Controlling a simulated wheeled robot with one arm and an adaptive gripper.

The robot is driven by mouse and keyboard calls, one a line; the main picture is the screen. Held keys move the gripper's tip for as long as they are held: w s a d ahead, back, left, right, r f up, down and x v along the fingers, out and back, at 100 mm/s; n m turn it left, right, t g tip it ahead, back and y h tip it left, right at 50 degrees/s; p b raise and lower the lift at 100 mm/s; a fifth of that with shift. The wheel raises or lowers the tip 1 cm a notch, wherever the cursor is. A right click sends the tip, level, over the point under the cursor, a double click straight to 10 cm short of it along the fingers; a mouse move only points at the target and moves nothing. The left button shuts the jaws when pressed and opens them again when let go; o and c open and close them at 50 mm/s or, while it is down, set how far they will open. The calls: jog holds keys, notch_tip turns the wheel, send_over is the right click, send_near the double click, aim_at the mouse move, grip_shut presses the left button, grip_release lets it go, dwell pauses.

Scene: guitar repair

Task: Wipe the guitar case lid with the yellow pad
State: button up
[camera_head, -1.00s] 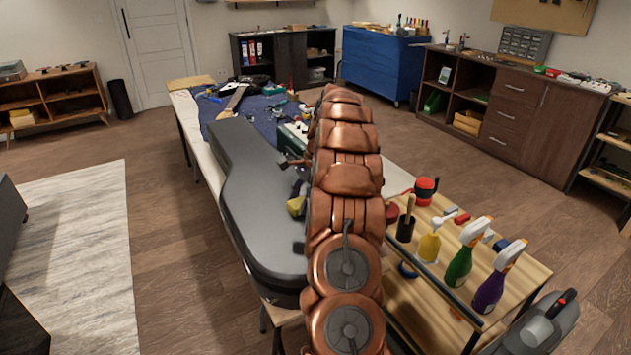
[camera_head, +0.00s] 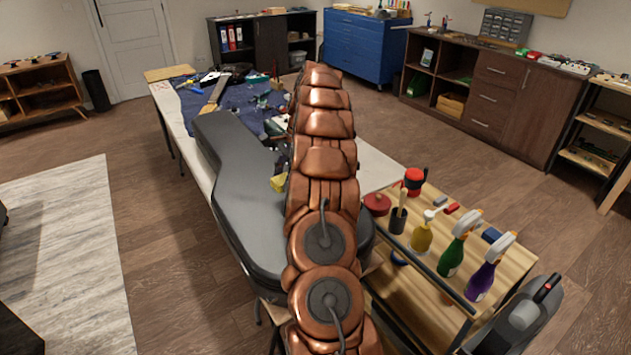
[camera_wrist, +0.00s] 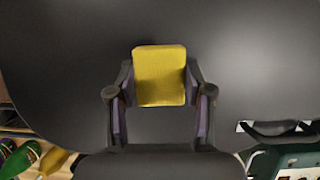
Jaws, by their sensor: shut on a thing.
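The yellow pad (camera_wrist: 160,75) sits between the two fingers of my gripper (camera_wrist: 160,95) in the wrist view, and my gripper is shut on it. A small part of the pad (camera_head: 279,183) also shows beside my arm in the head view. The dark grey guitar case (camera_head: 225,150) lies flat and closed on the long table. Its lid (camera_wrist: 70,60) fills most of the wrist view behind the pad. I cannot tell whether the pad touches the lid. My copper arm hides the case's right side and most of my gripper in the head view.
A wooden cart (camera_head: 421,290) to the right holds a green spray bottle (camera_head: 451,258), a purple spray bottle (camera_head: 483,280), a yellow bottle (camera_head: 421,238) and a dark cup (camera_head: 397,221). Tools on a blue cloth (camera_head: 193,103) cover the table's far end.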

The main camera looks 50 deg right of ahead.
jog(key=shift+r+p, duration=0.8)
jog(key=shift+r, duration=0.95)
jog(key=shift+a, duration=0.1)
